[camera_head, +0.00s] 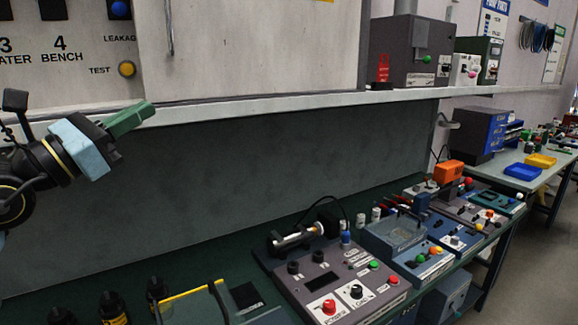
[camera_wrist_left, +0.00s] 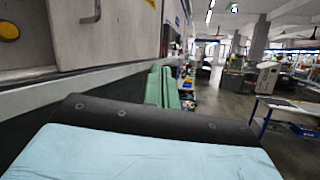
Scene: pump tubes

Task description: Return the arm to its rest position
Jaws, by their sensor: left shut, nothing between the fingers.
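My left gripper (camera_head: 128,118) comes in from the left in the head view, raised above the bench near the lower edge of the grey wall cabinet. Its green fingers are together with nothing between them, pointing right and slightly up. In the left wrist view the green fingers (camera_wrist_left: 162,87) also show side by side and empty, beyond the black and light-blue gripper body. My right gripper is not in either view.
Below is a dark green bench with a control box (camera_head: 340,285) carrying knobs and buttons. Black bottles (camera_head: 113,307) stand at the front left. A shelf edge (camera_head: 300,101) runs behind the gripper. Open floor (camera_wrist_left: 240,105) lies to the right.

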